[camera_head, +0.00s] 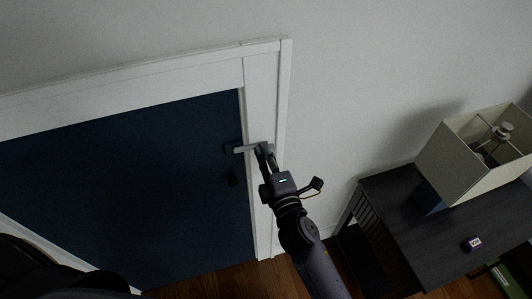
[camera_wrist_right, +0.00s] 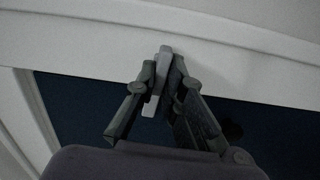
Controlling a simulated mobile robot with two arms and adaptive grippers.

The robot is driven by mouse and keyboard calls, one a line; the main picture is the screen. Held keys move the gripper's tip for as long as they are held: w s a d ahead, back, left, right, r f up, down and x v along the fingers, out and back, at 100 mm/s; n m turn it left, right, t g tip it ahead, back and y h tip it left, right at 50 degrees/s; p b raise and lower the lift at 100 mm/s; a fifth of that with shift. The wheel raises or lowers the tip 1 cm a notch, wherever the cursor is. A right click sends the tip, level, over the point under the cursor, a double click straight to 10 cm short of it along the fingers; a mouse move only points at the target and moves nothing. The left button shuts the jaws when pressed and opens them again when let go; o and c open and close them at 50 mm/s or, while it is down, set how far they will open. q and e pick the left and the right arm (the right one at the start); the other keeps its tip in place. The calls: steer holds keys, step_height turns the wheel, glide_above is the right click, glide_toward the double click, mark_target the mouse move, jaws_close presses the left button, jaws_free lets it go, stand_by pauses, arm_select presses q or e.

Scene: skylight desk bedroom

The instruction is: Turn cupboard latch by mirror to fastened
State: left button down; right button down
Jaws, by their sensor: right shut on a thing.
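A dark blue door panel (camera_head: 130,190) sits in a white frame. A light grey latch handle (camera_head: 241,150) lies across the panel's right edge, roughly level in the head view. My right gripper (camera_head: 264,149) is shut on the latch handle at the frame. In the right wrist view the latch handle (camera_wrist_right: 163,70) stands between the two fingers of my right gripper (camera_wrist_right: 165,82), which partly hide it. My left gripper is not seen. No mirror shows in these views.
At the right, a dark desk (camera_head: 425,240) bears a square-shaded lamp (camera_head: 467,160) and a small dark object (camera_head: 471,244). Bare wall (camera_head: 370,80) lies between the door frame and the lamp.

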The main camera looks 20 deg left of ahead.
steer(key=shift+n, duration=0.4)
steer(key=c, duration=1.7)
jaws_free()
steer(key=v, duration=1.2)
